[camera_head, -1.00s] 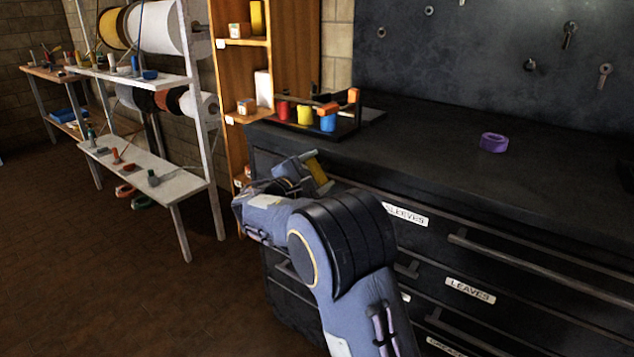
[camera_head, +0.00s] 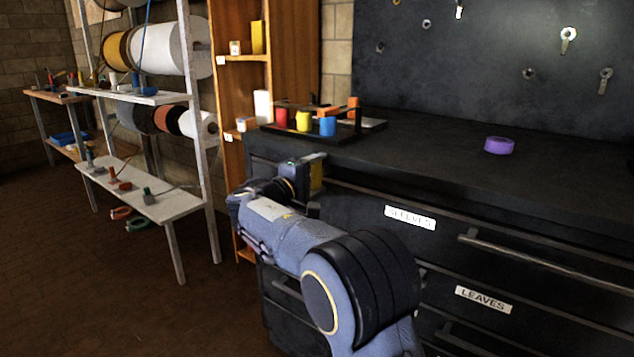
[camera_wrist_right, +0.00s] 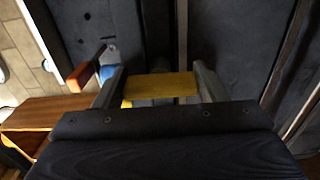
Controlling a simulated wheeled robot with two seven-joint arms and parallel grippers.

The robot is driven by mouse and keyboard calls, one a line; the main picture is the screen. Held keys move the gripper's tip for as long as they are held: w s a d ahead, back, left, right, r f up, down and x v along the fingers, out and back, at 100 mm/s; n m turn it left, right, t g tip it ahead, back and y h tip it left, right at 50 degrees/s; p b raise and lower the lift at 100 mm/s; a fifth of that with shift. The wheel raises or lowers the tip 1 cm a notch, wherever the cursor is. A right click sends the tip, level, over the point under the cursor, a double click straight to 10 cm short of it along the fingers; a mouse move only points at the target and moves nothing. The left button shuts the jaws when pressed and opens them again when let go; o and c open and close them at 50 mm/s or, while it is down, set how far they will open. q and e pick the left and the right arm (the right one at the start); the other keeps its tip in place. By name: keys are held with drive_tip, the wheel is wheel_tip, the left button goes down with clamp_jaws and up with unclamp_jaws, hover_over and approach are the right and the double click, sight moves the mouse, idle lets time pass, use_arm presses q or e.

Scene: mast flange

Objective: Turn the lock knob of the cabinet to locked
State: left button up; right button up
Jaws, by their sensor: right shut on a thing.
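The dark cabinet (camera_head: 352,203) has drawers labelled SLEEVES and LEAVES. My right gripper (camera_head: 313,170) is at the upper left of its front. In the right wrist view, the two fingers of my right gripper (camera_wrist_right: 160,84) stand on either side of a yellow bar-shaped piece, which looks like the lock knob (camera_wrist_right: 158,88), and are shut on it. My left gripper is not in view.
On the cabinet top a rack (camera_head: 345,132) holds red, yellow and blue items, near my right gripper. A purple ring (camera_head: 498,145) lies further right. Long drawer handles (camera_head: 540,260) stick out from the front. A wooden shelf (camera_head: 235,95) stands close on the left.

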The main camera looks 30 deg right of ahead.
drive_tip(key=shift+f, duration=0.1)
idle(0.4)
drive_tip(key=o, duration=1)
drive_tip(key=p+v, duration=0.1)
drive_tip(key=v, duration=0.7)
drive_tip(key=shift+p, duration=0.35)
drive_tip(key=shift+d, duration=0.1)
